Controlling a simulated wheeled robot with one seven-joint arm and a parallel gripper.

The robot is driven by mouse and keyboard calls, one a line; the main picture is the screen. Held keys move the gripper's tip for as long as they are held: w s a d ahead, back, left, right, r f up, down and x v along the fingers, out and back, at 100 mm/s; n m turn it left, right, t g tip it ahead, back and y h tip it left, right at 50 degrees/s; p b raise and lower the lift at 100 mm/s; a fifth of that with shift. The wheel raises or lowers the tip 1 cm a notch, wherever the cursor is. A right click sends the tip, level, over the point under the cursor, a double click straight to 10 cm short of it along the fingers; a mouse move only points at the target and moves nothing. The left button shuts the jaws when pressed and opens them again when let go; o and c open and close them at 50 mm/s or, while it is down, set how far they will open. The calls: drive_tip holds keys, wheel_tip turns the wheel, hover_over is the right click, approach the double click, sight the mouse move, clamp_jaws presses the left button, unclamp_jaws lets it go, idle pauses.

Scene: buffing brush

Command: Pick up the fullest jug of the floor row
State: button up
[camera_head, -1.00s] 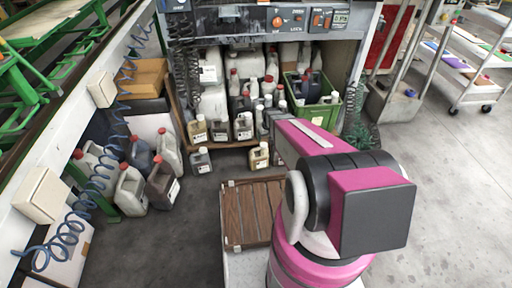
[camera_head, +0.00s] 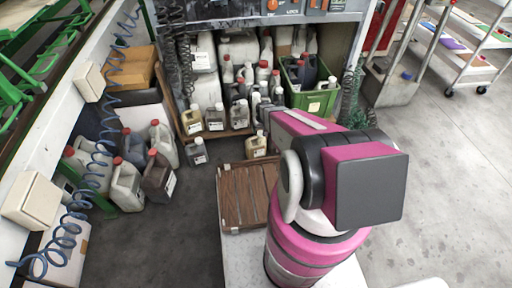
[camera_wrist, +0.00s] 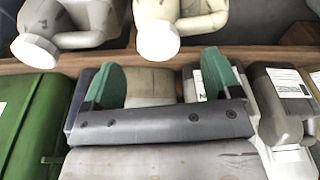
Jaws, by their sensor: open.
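Two jugs stand on the floor in front of the shelf in the head view: a grey one (camera_head: 197,153) and a yellowish one (camera_head: 256,147) with a pale cap, close to my arm. Their fill levels are too small to tell. My gripper (camera_wrist: 160,86) shows in the wrist view with its two green fingertips apart. A beige surface shows behind the gap between the fingers; I cannot tell whether anything is between them. Also in the wrist view are a cream jug (camera_wrist: 196,18) and a grey jug (camera_wrist: 70,22), both white-capped, and a labelled grey jug (camera_wrist: 285,95).
Several jugs and bottles crowd the shelf, with a green crate (camera_head: 312,100) at its right. Another group of floor jugs (camera_head: 127,186) stands at left beside the white rail. A wooden slatted panel (camera_head: 246,196) lies before my arm.

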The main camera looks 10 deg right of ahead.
sight(261, 133)
drive_tip(key=f, duration=0.4)
drive_tip(key=shift+w, duration=0.35)
clamp_jaws()
